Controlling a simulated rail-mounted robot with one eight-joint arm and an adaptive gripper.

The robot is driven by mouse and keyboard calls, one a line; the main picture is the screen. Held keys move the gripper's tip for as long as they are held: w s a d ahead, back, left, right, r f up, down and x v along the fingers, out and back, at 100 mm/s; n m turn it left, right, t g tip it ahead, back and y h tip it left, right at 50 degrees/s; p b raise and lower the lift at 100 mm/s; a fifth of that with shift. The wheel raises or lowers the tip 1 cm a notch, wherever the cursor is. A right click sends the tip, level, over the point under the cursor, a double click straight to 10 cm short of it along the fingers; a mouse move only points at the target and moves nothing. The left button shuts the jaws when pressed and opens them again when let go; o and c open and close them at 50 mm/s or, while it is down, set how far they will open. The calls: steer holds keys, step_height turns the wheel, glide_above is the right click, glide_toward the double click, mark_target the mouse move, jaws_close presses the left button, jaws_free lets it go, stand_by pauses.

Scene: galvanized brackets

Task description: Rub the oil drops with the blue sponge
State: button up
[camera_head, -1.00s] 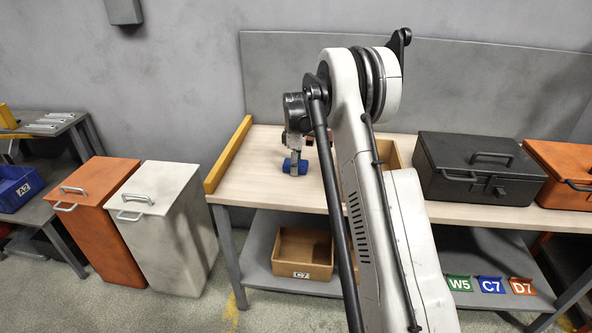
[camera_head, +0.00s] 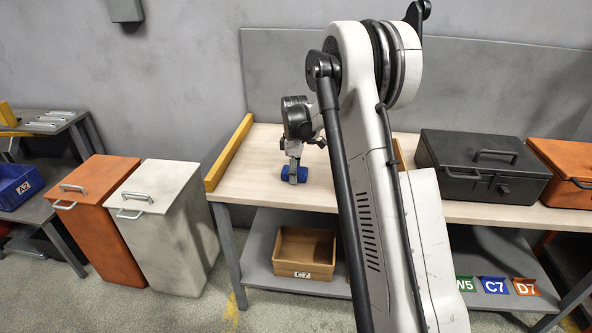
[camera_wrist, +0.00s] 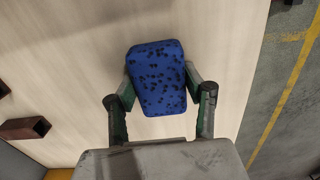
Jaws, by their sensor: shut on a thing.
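The blue sponge (camera_wrist: 156,78) has dark specks over its face and sits between the two fingers of my gripper (camera_wrist: 158,92) in the wrist view. The gripper is shut on it. In the head view the sponge (camera_head: 303,173) is at the bottom of my gripper (camera_head: 293,171), low over the left part of the pale wooden tabletop (camera_head: 240,185). I cannot tell whether it touches the surface. I make out no oil drops on the visible wood; my arm and the sponge hide part of it.
A yellow rail (camera_head: 229,153) edges the table's left side. A black toolbox (camera_head: 480,168) and an orange box (camera_head: 568,170) stand to the right. A brown hollow block (camera_wrist: 24,128) lies on the wood at left in the wrist view. Open wood surrounds the sponge.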

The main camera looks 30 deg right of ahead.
steer(key=shift+s+a, duration=0.75)
steer(key=shift+s, duration=0.25)
steer(key=shift+s+a+r, duration=0.1)
steer(key=shift+s+r, duration=0.05)
steer(key=shift+r, duration=0.05)
steer(key=shift+r+p, duration=1.65)
steer(key=shift+r, duration=2.25)
